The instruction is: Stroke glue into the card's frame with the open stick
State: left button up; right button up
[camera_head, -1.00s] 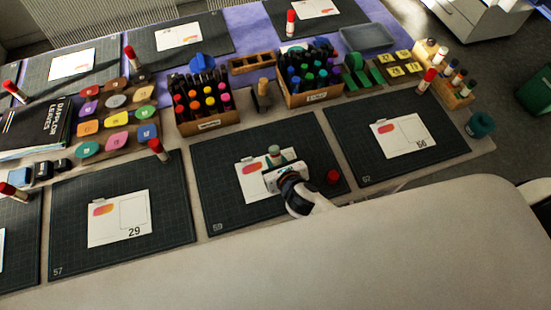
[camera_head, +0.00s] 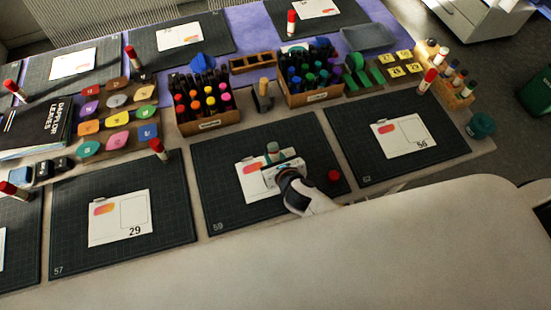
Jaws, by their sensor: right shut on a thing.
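The card (camera_head: 253,190) lies on the dark cutting mat marked 59 (camera_head: 225,213), with a pink-orange patch at its upper left. My right gripper (camera_head: 275,160) is over the card's right part and hides the frame there. It is shut on the glue stick (camera_head: 272,147), whose pale and teal end shows just beyond the fingers. Whether the stick's tip touches the card is hidden. The red cap (camera_head: 333,175) stands on the mat to the right of the gripper. My left gripper is not in view.
Neighbouring mats hold card 29 (camera_head: 120,217) and card 56 (camera_head: 404,136). Behind are two marker boxes (camera_head: 209,124) (camera_head: 312,97), a wooden stamp (camera_head: 263,95) and green tape (camera_head: 357,75). A red-capped stick (camera_head: 158,149) stands at the mat's left.

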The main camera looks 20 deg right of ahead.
jog(key=shift+w, duration=0.85)
jog(key=shift+w+p, duration=0.35)
jog(key=shift+w, duration=0.1)
jog(key=shift+w+a, duration=0.1)
jog(key=shift+w, duration=1.05)
jog(key=shift+d+p, duration=0.8)
jog(key=shift+d, duration=0.3)
jog(key=shift+s+d, duration=0.15)
